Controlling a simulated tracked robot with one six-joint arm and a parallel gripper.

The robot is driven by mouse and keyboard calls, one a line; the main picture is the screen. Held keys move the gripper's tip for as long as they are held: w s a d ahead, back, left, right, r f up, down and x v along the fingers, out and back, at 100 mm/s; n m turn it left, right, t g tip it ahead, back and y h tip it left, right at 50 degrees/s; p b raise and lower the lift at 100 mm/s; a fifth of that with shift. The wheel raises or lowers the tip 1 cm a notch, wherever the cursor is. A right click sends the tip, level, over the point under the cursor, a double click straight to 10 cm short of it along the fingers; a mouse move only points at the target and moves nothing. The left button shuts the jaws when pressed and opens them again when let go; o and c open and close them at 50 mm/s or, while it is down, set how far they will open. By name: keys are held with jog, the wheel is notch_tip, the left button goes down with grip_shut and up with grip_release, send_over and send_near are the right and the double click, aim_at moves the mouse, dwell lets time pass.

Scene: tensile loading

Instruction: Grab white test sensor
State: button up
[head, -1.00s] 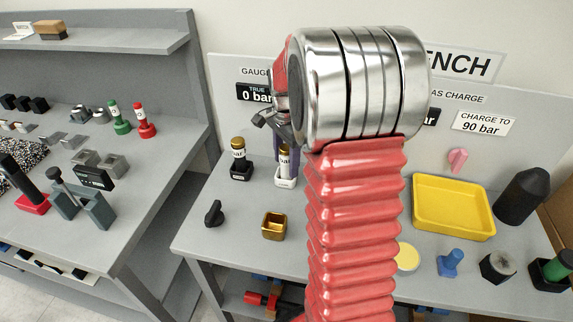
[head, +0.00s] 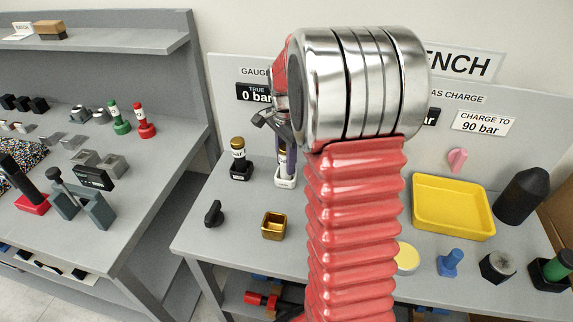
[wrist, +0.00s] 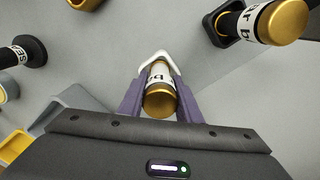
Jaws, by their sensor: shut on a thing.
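The white test sensor (wrist: 157,73) has a gold cap and a white band with black lettering. In the wrist view it stands between the purple fingers of my gripper (wrist: 160,98), which are shut on it. A white base shows at its far end. In the head view the sensor's white base (head: 286,183) is on the bench. My gripper (head: 287,160) is at the sensor there, partly hidden behind my arm. I cannot tell whether the sensor is lifted from its base.
A black sensor with a gold cap (head: 239,160) stands close by to the left. A brass square cup (head: 274,226) and a black knob (head: 214,213) are in front. A yellow tray (head: 452,232) lies to the right. The back panel (head: 232,95) is close behind.

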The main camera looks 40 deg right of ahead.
jog(key=shift+c, duration=1)
jog(key=shift+r, duration=0.1)
notch_tip(320, 180, up, 18)
